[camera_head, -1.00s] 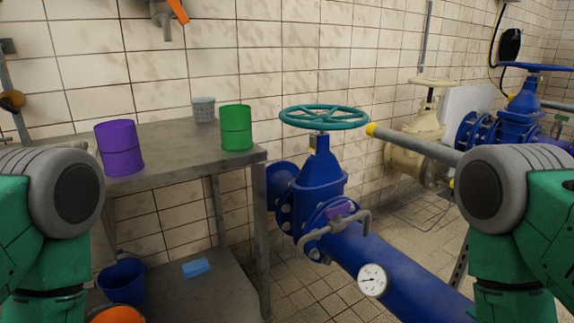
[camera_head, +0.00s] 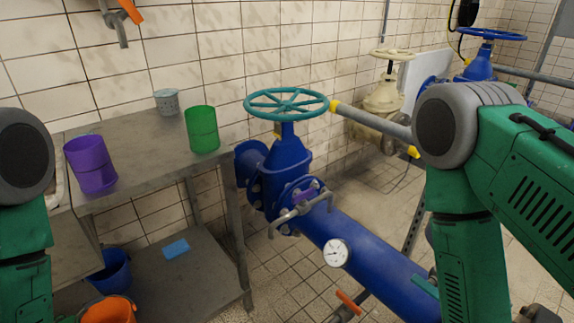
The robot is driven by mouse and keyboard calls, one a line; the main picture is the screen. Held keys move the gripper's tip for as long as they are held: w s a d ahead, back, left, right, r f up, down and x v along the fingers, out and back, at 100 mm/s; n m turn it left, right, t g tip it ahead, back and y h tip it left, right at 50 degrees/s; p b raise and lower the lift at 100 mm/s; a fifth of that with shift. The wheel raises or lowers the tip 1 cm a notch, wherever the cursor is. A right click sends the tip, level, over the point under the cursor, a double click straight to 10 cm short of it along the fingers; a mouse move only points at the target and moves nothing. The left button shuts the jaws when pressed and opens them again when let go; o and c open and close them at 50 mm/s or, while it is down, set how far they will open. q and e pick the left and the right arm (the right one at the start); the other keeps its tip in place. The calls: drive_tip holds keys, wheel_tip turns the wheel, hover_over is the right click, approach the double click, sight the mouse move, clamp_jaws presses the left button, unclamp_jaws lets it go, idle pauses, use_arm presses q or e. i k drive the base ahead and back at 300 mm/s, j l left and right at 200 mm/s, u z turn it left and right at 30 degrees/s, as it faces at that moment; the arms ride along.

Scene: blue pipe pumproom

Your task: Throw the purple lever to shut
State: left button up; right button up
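A small purple piece (camera_head: 306,194), which may be the purple lever, sits on the blue pipe (camera_head: 370,268) just below the large blue valve (camera_head: 287,165). A bent grey metal handle (camera_head: 300,212) crosses in front of it and partly hides it, so its exact shape and position are hard to tell. Only green and grey links of my arms show, at the left and right edges. Neither gripper is in view, and nothing of mine touches the purple piece.
A teal handwheel (camera_head: 287,104) tops the valve, and a gauge (camera_head: 335,252) sits on the pipe. A grey bar (camera_head: 372,125) with yellow ends is at right. A metal table (camera_head: 135,160) at left holds a purple can (camera_head: 91,164) and a green can (camera_head: 202,129). An orange handle (camera_head: 348,302) is low.

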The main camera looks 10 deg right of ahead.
sight(301, 197)
drive_tip(key=i+j+z, duration=0.2)
drive_tip(key=j+z, duration=0.2)
drive_tip(key=i+j+z, duration=0.2)
drive_tip(key=z, duration=0.2)
drive_tip(key=j, duration=0.1)
